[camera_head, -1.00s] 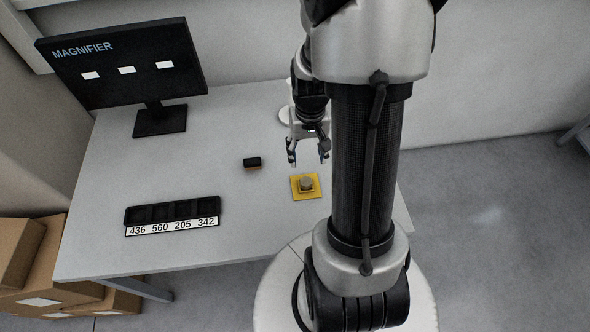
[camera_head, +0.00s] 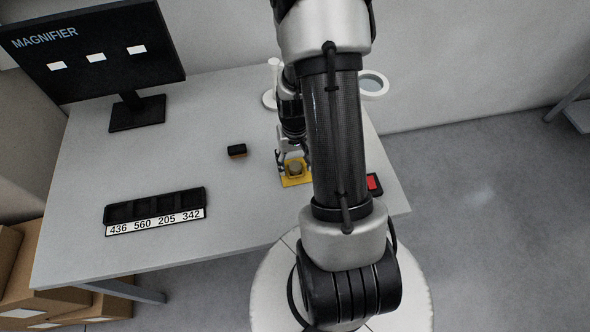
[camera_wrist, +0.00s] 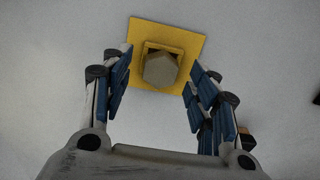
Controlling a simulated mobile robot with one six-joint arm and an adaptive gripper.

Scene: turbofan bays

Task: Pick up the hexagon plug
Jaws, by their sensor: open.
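The hexagon plug (camera_wrist: 160,70) is a grey six-sided piece seated on a yellow square plate (camera_wrist: 187,36) on the table. In the head view the plug (camera_head: 295,169) is partly covered by my gripper (camera_head: 294,157), which is right at the yellow plate. In the wrist view my gripper (camera_wrist: 161,80) is open, with one blue-padded finger on each side of the plug. A gap shows between the plug and each finger. Nothing is held.
A small dark block (camera_head: 237,151) lies left of the plate. A black tray (camera_head: 155,207) with a number strip stands at the table's front left. A MAGNIFIER monitor (camera_head: 92,55) stands behind. A white ring magnifier (camera_head: 373,84) and a red-and-black item (camera_head: 374,184) are right of my arm.

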